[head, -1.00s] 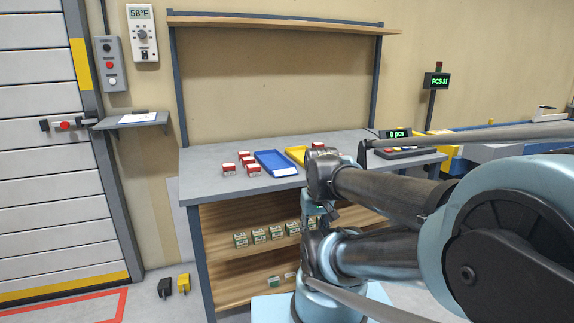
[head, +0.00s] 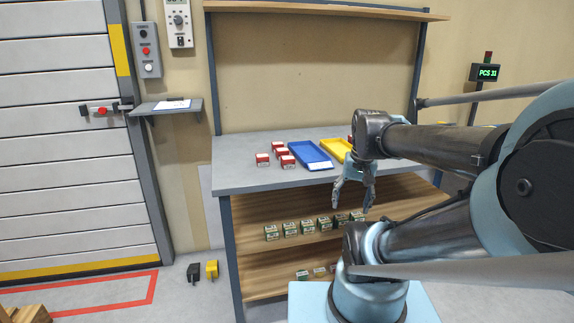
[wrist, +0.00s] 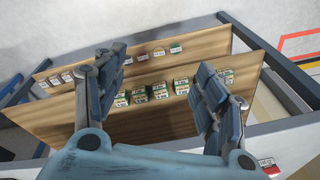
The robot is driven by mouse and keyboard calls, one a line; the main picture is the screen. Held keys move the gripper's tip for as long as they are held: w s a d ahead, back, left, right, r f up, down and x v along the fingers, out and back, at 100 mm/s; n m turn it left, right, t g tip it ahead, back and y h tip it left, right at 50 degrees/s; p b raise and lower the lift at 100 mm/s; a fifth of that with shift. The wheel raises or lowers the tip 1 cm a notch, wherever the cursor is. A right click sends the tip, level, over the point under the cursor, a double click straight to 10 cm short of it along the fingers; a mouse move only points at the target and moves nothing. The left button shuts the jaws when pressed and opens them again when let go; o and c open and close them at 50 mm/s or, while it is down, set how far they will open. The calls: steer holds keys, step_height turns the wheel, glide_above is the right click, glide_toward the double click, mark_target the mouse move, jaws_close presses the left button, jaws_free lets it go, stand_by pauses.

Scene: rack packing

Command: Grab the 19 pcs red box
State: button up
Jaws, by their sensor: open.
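Several red boxes with white labels, including a front one (head: 287,161), stand grouped on the grey bench top (head: 240,180), left of a blue tray (head: 309,155). Their labels are too small to read, so I cannot tell which is the 19 pcs one. Another red box shows partly behind my arm, beside the yellow tray (head: 336,149). My gripper (head: 352,204) is open and empty, fingers pointing down, in front of the bench and right of the red boxes. In the wrist view my gripper (wrist: 162,62) has its fingers spread. A red-labelled box (wrist: 268,165) shows at lower right.
Green-and-white boxes (head: 291,230) line the wooden shelf under the bench top, with more on the lower shelf. An upper shelf (head: 320,10) spans above the bench. A wall ledge (head: 165,107) is at left. The bench top left of the red boxes is clear.

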steer(key=w+a+r+m+g+y, duration=0.1)
steer(key=w+a+r+m, duration=0.2)
steer(key=w+r, duration=0.35)
steer(key=w+a+r+m+y, duration=0.1)
steer(key=w+a+r+m, duration=0.2)
steer(key=w+r, duration=0.3)
steer(key=m+g+y, duration=0.1)
steer(key=m+g, duration=0.1)
steer(key=m, duration=0.5)
glide_toward(288, 157)
steer(key=shift+y, duration=0.3)
steer(key=x, duration=0.5)
steer(key=shift+s, duration=0.35)
steer(key=x, duration=0.3)
steer(key=shift+w+d+f, duration=0.1)
steer(key=shift+w+f, duration=0.15)
steer(key=shift+f, duration=0.25)
steer(key=shift+s+a+f, duration=0.1)
steer(key=shift+a+f, duration=0.2)
steer(key=shift+f, duration=0.35)
steer(key=c, duration=1.2)
